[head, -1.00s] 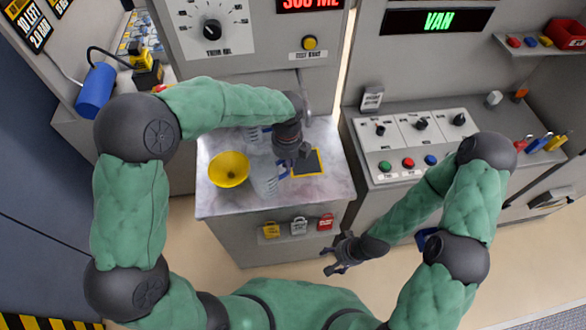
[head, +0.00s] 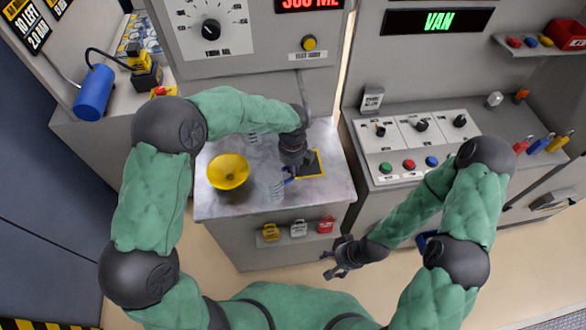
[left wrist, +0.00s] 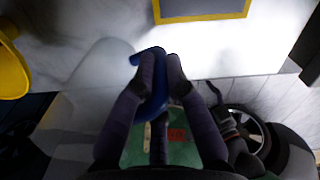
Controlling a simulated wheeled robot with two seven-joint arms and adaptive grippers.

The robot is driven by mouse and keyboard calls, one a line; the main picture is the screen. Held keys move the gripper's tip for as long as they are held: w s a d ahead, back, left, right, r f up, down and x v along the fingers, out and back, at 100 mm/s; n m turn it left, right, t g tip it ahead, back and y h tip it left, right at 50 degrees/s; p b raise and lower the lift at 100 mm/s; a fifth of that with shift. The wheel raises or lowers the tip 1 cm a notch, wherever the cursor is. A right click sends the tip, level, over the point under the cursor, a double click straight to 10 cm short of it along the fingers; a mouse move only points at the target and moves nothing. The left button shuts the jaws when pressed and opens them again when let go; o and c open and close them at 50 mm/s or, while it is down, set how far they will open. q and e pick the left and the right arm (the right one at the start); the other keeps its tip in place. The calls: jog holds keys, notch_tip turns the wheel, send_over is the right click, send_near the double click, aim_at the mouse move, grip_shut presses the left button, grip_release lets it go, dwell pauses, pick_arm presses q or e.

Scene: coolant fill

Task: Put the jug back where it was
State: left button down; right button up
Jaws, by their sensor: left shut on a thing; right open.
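A clear jug (head: 275,186) with a blue handle is over the front part of the grey bench top (head: 232,207), between the yellow funnel and the dark yellow-edged pad (head: 314,164). My left gripper (head: 290,172) is shut on its handle, and the jug is beside the pad's left edge. In the left wrist view the fingers close around the blue handle (left wrist: 152,62), with the pale see-through jug body (left wrist: 88,105) to the left. I cannot tell whether its base touches the bench. My right gripper (head: 335,262) is open and empty, low in front of the bench.
The yellow funnel (head: 228,171) stands left of the jug. Another clear vessel (head: 252,139), partly hidden by my left arm, is behind. A control panel (head: 420,140) stands to the right.

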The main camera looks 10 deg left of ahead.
pick_arm(q)
jog(key=c, duration=1.3)
grip_release()
jog(key=shift+f, duration=0.1)
jog(key=shift+o, duration=0.2)
notch_tip(320, 180, up, 12)
jog(key=shift+r+p, duration=0.2)
jog(key=shift+p, duration=0.9)
